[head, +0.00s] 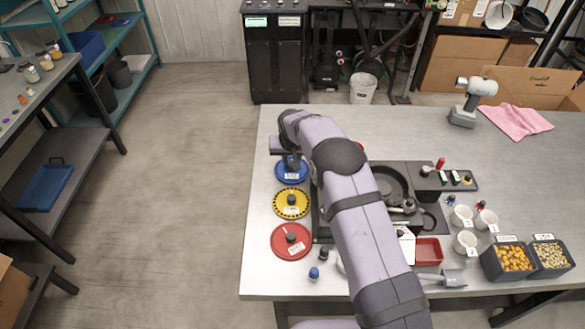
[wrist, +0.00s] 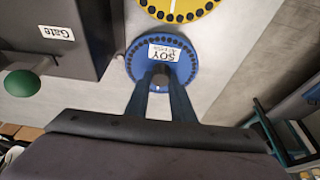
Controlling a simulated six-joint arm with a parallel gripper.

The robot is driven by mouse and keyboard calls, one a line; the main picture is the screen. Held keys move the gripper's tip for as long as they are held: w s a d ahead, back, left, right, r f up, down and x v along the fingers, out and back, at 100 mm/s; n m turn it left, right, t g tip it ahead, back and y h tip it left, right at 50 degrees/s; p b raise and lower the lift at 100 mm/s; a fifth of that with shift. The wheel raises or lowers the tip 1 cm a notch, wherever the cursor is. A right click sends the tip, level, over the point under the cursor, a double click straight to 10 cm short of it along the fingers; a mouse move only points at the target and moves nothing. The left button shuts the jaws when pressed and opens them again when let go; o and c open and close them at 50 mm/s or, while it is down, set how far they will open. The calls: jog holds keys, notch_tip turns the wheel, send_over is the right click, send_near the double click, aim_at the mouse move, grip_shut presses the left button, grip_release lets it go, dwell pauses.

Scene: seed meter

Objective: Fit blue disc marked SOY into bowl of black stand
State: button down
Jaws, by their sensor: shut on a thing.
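The blue disc (head: 284,177) lies at the far left of the table, in line with the other discs. In the wrist view the blue disc (wrist: 143,70) shows its white SOY label and a ring of dark holes near its rim. My gripper (head: 293,164) is over the disc. In the wrist view my gripper (wrist: 160,84) has its two fingers shut on the disc's grey centre knob. I cannot tell whether the disc touches the table. The black stand with its round bowl (head: 391,183) is right of my arm, which hides part of it.
A yellow disc (head: 285,210) and a red disc (head: 283,248) lie in front of the blue one. A dark housing labelled Gate (wrist: 55,60) with a green knob (wrist: 21,83) stands beside the disc. White cups (head: 461,216) and seed bins (head: 507,270) are at the right.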

jog(key=shift+r+p, duration=0.35)
jog(key=shift+r, duration=0.8)
jog(key=shift+s+r, duration=0.35)
jog(key=s+r, duration=0.4)
jog(key=s, duration=0.3)
jog(key=s+d+r, duration=0.2)
jog(key=d, duration=0.4)
jog(key=s+d+r, duration=0.3)
jog(key=d, duration=0.3)
jog(key=s+d+r, duration=0.3)
jog(key=d, duration=0.3)
jog(key=shift+d+r, duration=0.15)
jog(key=shift+r, duration=0.1)
jog(key=w+d, duration=0.2)
jog(key=d, duration=0.6)
jog(key=shift+d+r+p, duration=0.15)
jog(key=shift+r+p, duration=0.25)
jog(key=shift+p, duration=0.05)
